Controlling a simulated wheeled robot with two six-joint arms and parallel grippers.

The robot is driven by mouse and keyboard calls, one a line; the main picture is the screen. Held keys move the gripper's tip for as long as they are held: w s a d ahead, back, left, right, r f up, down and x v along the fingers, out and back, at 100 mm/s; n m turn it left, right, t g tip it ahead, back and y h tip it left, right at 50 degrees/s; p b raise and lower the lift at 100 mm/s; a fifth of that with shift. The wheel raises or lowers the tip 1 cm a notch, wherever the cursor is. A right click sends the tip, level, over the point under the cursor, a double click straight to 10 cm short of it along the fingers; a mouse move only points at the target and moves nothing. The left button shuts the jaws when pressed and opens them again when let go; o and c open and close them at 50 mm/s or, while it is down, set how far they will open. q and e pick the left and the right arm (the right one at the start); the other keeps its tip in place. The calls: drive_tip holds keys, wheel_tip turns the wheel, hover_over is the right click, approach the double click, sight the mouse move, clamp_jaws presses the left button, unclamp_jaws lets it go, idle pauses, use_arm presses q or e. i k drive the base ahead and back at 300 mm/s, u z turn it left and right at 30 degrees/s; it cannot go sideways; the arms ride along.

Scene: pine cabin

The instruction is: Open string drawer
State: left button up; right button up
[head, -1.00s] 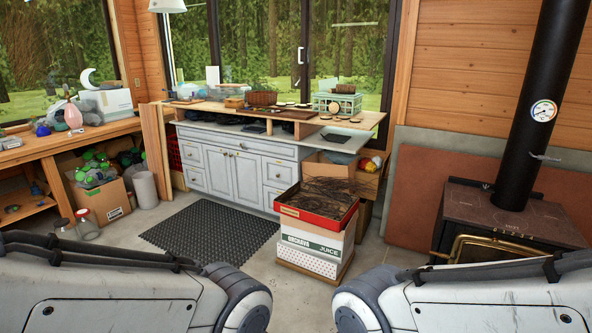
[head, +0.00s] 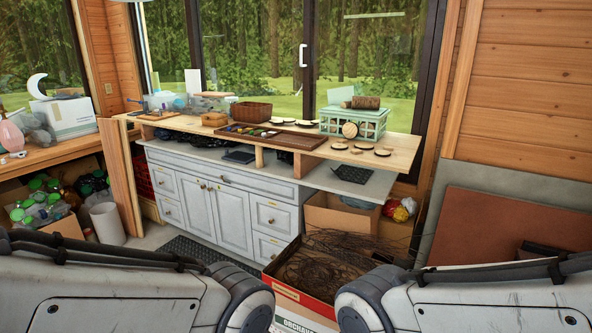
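A pale grey cabinet (head: 291,189) stands under the window with all its visible fronts shut. It has a wide top drawer (head: 240,180), two doors (head: 215,213) in the middle, small drawers on the left (head: 163,181) and small drawers on the right (head: 277,217). The lower right drawer (head: 267,248) is partly hidden by a red box. No label shows which drawer is the string drawer. My two arms come in at the bottom corners. Neither gripper is in view.
A dark mat (head: 195,250) lies before the cabinet. A cardboard box (head: 325,214) is at its right. A wooden shelf top (head: 380,140) holds a basket, tray and wood slices.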

sight(276, 218)
drive_tip(key=i, duration=1)
drive_tip(key=u, duration=1.7)
drive_tip(key=i, duration=2.7)
drive_tip(key=z, duration=2.05)
